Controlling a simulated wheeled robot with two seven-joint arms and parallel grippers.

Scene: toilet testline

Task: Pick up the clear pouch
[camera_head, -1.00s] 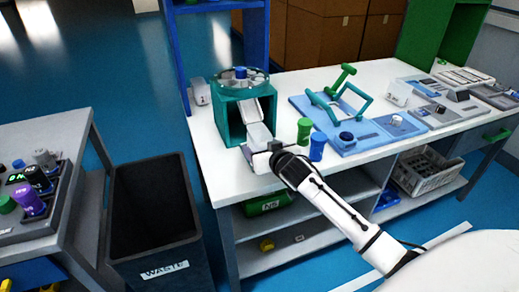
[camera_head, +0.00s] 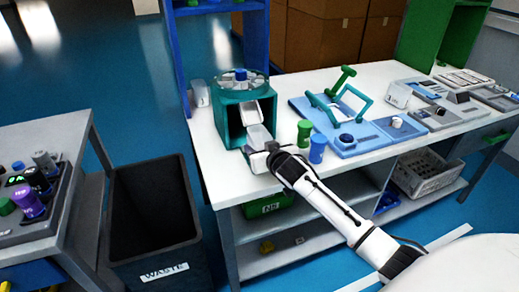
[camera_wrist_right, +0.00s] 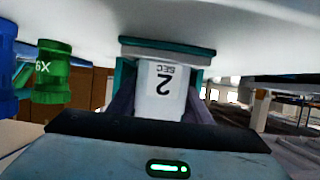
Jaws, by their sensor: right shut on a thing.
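In the head view, my right gripper (camera_head: 259,157) is low at the front of a teal open-fronted box (camera_head: 231,125) on the white bench. A pale grey piece (camera_head: 259,135) lies between the box mouth and the gripper. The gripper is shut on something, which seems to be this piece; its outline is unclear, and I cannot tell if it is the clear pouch. In the wrist view, a white panel marked "2 SEC" (camera_wrist_right: 164,92) appears upside down between the dark fingers (camera_wrist_right: 160,110). My left gripper is out of view.
A green cup (camera_head: 304,132) and a blue cup (camera_head: 317,148) stand close right of the gripper. A blue fixture (camera_head: 375,137) with a teal handle lies beyond. A dark waste bin (camera_head: 150,215) stands left of the bench. A blue post (camera_head: 177,60) rises behind the box.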

